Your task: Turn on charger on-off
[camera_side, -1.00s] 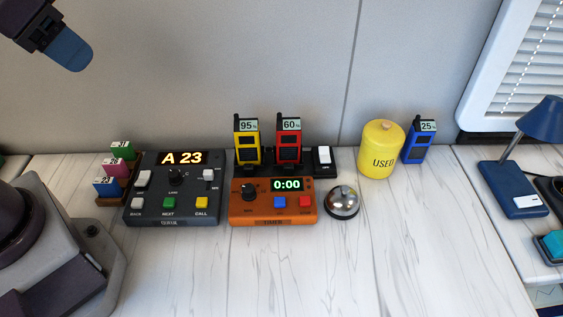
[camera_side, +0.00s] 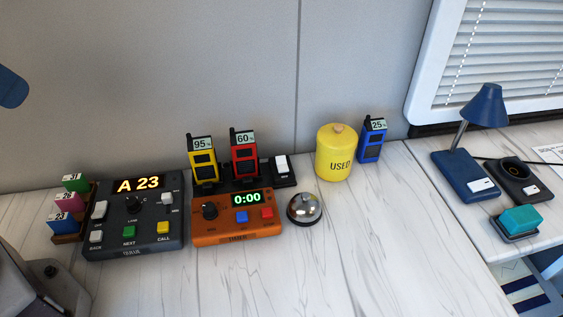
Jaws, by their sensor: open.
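The black charger (camera_side: 222,184) stands against the wall, behind the orange timer. It holds a yellow handset (camera_side: 203,160) reading 95% and a red handset (camera_side: 244,157) reading 60%. A white rocker switch (camera_side: 281,164) sits on the black block at the charger's right end; its label is too small to read. Nothing touches the switch.
The orange timer (camera_side: 228,233) reads 0:00, beside a silver bell (camera_side: 305,208). The dark queue console (camera_side: 133,239) reads A 23. The front table (camera_side: 370,260) is clear.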

